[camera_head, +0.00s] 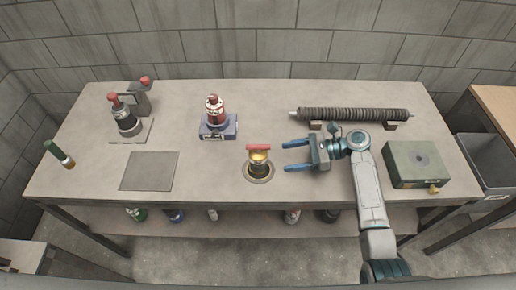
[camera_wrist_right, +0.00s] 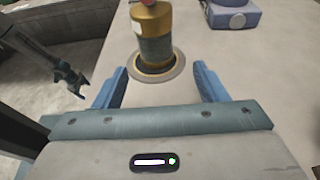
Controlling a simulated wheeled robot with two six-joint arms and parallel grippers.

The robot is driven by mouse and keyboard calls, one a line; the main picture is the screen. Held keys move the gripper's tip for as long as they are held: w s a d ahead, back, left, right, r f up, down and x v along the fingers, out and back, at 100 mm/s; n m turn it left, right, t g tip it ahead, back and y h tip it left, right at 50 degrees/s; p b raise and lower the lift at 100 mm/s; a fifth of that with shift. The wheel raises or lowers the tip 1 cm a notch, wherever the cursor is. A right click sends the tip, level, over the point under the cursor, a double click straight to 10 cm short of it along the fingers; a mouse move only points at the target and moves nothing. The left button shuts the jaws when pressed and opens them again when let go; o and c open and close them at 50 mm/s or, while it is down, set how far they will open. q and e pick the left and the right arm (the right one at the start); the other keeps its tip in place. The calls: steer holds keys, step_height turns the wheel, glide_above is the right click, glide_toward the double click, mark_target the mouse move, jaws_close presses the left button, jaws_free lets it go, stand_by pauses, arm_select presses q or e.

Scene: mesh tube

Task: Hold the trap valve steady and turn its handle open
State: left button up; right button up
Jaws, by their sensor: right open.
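The trap valve (camera_head: 258,167) stands upright on a round base plate near the table's front middle. It has a brass-coloured top, a dark lower body and a red handle (camera_head: 258,147) lying across its top. My right gripper (camera_head: 285,156) is open and empty just right of the valve, its blue fingers pointing at it. In the right wrist view the valve (camera_wrist_right: 154,35) stands ahead of the open fingers (camera_wrist_right: 160,85), apart from them; its handle is mostly cut off. My left gripper (camera_wrist_right: 72,85) appears small at the left of that view, away from the valve; its jaws are unclear.
A red-and-white device on a blue-grey block (camera_head: 218,127) stands behind the valve. A ribbed tube (camera_head: 355,114) lies on supports at back right. A green box (camera_head: 417,165) is at right. A grey plate (camera_head: 149,171) lies left; bare table separates it from the valve.

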mark_target(262, 163)
steer(key=shift+s+a+f+b, duration=0.15)
steer(key=shift+s+a+b, duration=0.1)
steer(key=shift+a+b, duration=0.25)
steer(key=shift+s+a+f+b, duration=0.1)
steer(key=shift+s+a+b, duration=0.15)
steer(key=shift+a+b, duration=0.15)
steer(key=b+x, duration=0.1)
steer(key=x, duration=0.1)
steer(key=b+x, duration=0.2)
steer(key=shift+w+f, duration=0.2)
steer(key=shift+w, duration=0.05)
steer(key=shift+a+r+p, duration=0.2)
steer(key=shift+a+p, duration=0.6)
steer(key=shift+a, duration=0.15)
steer(key=shift+s+a+f, duration=0.15)
steer(key=shift+a+f, duration=0.05)
steer(key=shift+a, duration=0.4)
steer(key=shift+a+f, duration=0.2)
steer(key=shift+a, duration=0.05)
steer(key=shift+c, duration=0.3)
